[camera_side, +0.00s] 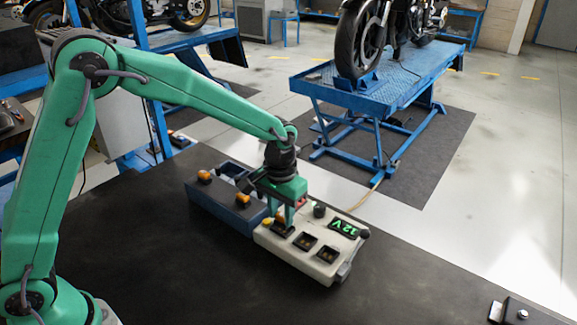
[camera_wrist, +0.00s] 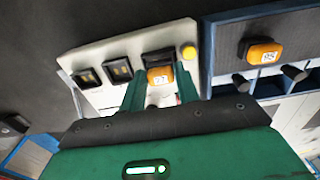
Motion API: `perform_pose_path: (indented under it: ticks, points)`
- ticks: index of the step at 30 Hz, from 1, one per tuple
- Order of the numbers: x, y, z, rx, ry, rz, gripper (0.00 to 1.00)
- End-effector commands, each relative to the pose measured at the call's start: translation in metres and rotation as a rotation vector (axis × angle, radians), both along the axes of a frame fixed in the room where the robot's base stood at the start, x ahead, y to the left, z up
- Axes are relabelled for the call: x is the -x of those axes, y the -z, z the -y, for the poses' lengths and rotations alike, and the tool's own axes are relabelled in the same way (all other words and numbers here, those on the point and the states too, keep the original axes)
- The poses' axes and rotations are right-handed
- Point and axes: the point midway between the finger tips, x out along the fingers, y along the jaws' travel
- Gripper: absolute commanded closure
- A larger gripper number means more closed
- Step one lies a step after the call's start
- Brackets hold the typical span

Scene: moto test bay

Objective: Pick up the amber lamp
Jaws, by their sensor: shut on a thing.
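My gripper (camera_side: 284,213) reaches down over the left end of a white test box (camera_side: 292,259). In the wrist view its two green fingers (camera_wrist: 161,80) are shut on an amber lamp (camera_wrist: 160,76) with a small label. A black socket (camera_wrist: 157,57) shows just behind that lamp; I cannot tell whether the lamp sits in it or is above it. Another amber lamp (camera_wrist: 262,52) stands on the blue rack (camera_wrist: 207,60). In the side view two amber lamps (camera_side: 204,176) (camera_side: 243,199) show on the rack.
The white box carries a yellow button (camera_side: 267,221), a black knob (camera_side: 320,211), a green "12 V" display (camera_side: 344,228) and two further dark sockets (camera_side: 305,241) (camera_side: 327,254). The dark bench (camera_side: 180,270) is clear in front. A metal fixture (camera_side: 520,312) is at lower right.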

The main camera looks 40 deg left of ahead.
Motion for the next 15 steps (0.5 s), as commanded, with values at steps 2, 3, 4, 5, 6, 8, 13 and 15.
perform_pose_path:
  ticks: [2, 3, 4, 5, 6, 8, 13, 15]
  points:
    - [-0.001, -0.011, 0.000, 0.001, 0.000, 0.004, 0.93]
    - [-0.001, -0.017, 0.000, 0.001, 0.000, 0.004, 0.93]
    - [-0.001, -0.021, 0.000, 0.001, 0.000, 0.005, 0.93]
    - [-0.001, -0.026, 0.000, 0.001, 0.000, 0.005, 0.93]
    - [0.004, -0.030, 0.005, 0.000, 0.003, 0.002, 0.93]
    - [0.012, -0.036, 0.012, 0.001, 0.004, 0.002, 0.93]
    - [0.034, -0.053, 0.033, 0.001, 0.005, 0.002, 0.93]
    - [0.043, -0.061, 0.042, 0.001, 0.005, 0.003, 0.93]
